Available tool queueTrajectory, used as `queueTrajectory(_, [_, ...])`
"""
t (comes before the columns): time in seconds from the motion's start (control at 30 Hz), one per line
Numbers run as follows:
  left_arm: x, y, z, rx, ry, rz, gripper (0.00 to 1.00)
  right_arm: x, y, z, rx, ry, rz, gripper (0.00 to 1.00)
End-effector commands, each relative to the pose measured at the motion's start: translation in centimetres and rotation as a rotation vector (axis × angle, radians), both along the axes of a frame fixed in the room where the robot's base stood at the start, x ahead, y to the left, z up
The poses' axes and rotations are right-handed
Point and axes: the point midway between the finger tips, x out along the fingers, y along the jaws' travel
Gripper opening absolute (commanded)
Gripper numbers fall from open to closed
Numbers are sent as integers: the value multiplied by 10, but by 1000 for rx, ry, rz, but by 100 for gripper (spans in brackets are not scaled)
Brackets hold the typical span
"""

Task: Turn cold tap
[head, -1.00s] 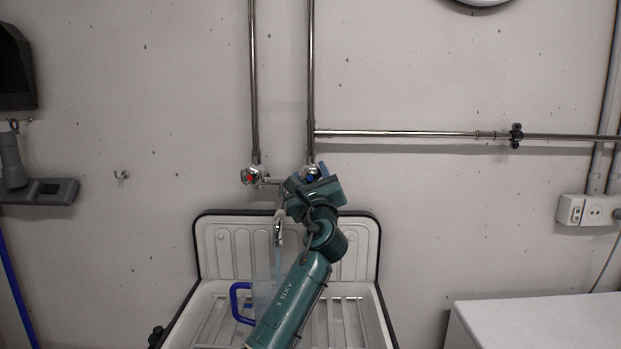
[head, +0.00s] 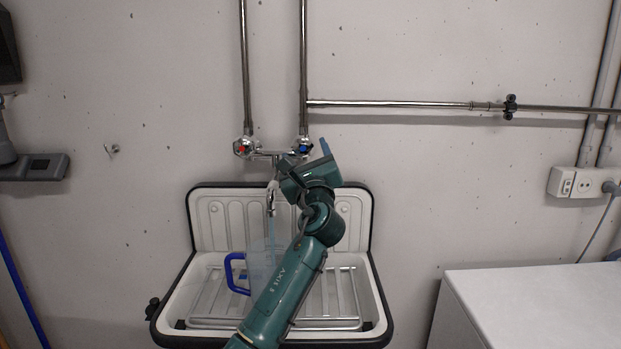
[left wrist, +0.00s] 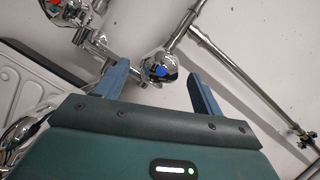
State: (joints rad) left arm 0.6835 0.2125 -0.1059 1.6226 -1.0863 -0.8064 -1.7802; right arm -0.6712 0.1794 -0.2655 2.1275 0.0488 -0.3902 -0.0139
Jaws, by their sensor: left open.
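The cold tap knob (head: 303,146), chrome with a blue mark, sits on the right of the wall mixer. In the left wrist view the cold tap knob (left wrist: 160,67) shows between the two blue fingers, near their tips. My left gripper (head: 308,157) is open at the knob, partly covering it in the head view; the open left gripper (left wrist: 160,80) also shows in the left wrist view. Whether a finger touches the knob, I cannot tell. A pale blue stream runs from the spout (head: 270,200) towards a clear jug with a blue handle (head: 232,273).
The red-marked hot tap knob (head: 243,148) is left of the cold one. Chrome pipes (head: 304,60) rise above both. A white sink (head: 232,225) with a dark rim and a rack lies below. A white-topped unit (head: 540,300) stands at the right.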

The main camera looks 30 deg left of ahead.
Motion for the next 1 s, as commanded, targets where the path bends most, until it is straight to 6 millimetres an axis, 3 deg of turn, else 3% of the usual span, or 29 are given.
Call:
queueTrajectory(0.2, [-36, -32, -21, -2, 2, -2, 68, 0, 1, -6, 11, -2, 0, 36])
queueTrajectory(0.4, [-60, -53, -32, 0, 0, -2, 68, 1, 1, -7, 22, -3, -3, 36])
queueTrajectory(0.6, [-70, -61, -35, 0, 1, 1, 68, 1, 1, -7, 27, -5, -5, 36])
queueTrajectory(1.0, [-71, -61, -35, -1, 0, 1, 68, 1, 0, -6, 26, -5, -9, 36])
